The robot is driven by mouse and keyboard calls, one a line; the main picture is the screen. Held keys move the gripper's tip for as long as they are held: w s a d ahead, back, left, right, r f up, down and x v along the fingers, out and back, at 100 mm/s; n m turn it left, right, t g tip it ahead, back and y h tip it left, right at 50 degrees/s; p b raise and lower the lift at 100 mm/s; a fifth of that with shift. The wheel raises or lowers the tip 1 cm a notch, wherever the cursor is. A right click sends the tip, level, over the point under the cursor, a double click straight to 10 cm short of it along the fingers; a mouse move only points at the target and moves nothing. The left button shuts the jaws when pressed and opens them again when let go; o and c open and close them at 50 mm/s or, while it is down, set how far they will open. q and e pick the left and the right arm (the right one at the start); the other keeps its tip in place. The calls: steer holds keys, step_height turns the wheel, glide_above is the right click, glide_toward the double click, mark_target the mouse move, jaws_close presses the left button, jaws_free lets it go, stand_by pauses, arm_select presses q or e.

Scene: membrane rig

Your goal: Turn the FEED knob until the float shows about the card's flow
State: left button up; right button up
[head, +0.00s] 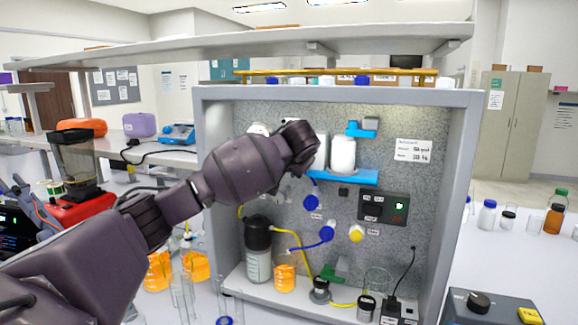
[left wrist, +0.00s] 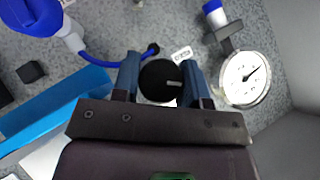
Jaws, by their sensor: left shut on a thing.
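In the left wrist view a round black knob (left wrist: 157,78) with a white pointer mark sits on the speckled panel. The mark points to the right. My left gripper (left wrist: 163,68) is shut on this knob, one finger on each side. A small white label beside it is too blurred to read. In the head view my left arm reaches in from the left, and its wrist hides the gripper and knob. The white card (head: 413,150) is on the upper right of the panel; its writing is too small to read. I cannot make out the float. My right gripper is not in view.
A round dial gauge (left wrist: 245,77) is close to the right finger. A blue shelf (head: 345,176) is near the wrist, with a white container (head: 342,154) on it. A black box with a green light (head: 384,207) is lower right. Bottles and beakers stand below.

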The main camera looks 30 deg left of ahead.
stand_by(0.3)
arm_select(q)
steer(key=o, duration=0.9)
steer(key=shift+c, duration=0.2)
steer(key=b+v, duration=0.2)
steer(key=v, duration=0.9)
steer(key=shift+f, duration=0.15)
